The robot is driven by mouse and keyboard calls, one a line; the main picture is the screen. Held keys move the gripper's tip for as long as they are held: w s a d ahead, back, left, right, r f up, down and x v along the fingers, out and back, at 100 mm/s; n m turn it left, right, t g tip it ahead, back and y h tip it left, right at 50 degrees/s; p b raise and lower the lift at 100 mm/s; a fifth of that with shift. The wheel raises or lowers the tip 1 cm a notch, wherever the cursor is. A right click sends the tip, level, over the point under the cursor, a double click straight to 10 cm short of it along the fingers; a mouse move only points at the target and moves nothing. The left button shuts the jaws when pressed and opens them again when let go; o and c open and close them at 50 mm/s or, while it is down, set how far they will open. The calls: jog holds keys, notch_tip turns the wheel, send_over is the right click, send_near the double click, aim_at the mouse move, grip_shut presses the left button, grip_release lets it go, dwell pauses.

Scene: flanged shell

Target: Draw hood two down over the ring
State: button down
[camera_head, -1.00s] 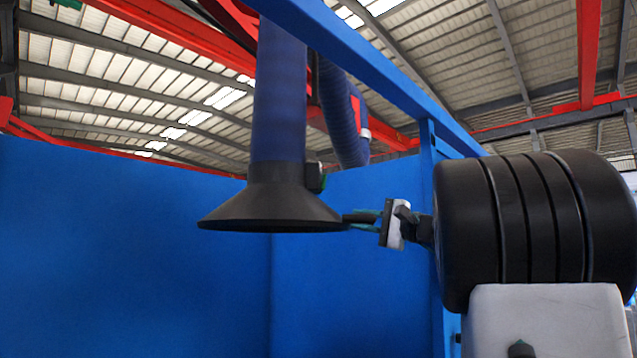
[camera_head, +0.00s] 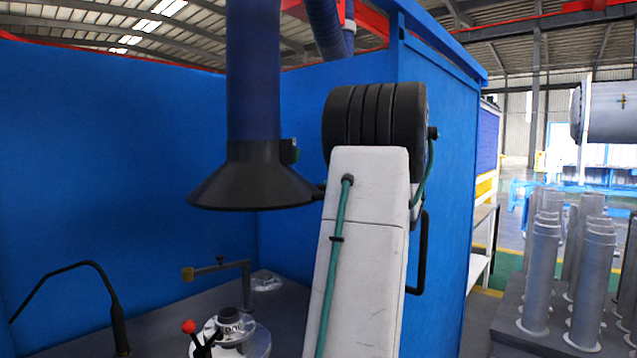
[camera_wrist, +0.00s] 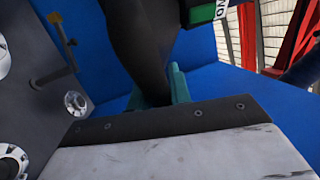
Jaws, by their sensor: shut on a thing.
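A black cone-shaped hood (camera_head: 250,180) hangs on a thick blue hose (camera_head: 253,80) in the left-middle of the head view. Its rim is wide and roughly level. My gripper (camera_wrist: 156,92) shows teal fingers shut on the hood's black edge (camera_wrist: 140,45) in the wrist view. In the head view my own arm hides most of the gripper, at the right of the rim. A pale round flanged piece with a dark ring (camera_head: 231,315) on top stands on the bench below the hood, with a clear gap between. I cannot tell whether this is the task's ring.
A dark bench (camera_head: 160,325) spans the booth floor. A bracket arm (camera_head: 235,268) and a red-knobbed lever (camera_head: 189,327) stand near the flanged piece. A thin curved black stand (camera_head: 75,268) is at left. Blue walls (camera_head: 110,150) enclose the back. Grey cylinders (camera_head: 540,275) stand outside at right.

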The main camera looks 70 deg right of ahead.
jog(key=shift+f, duration=0.1)
jog(key=c, duration=1.6)
grip_release()
jog(key=shift+o, duration=0.2)
jog(key=v, duration=0.7)
jog(key=shift+s, duration=0.4)
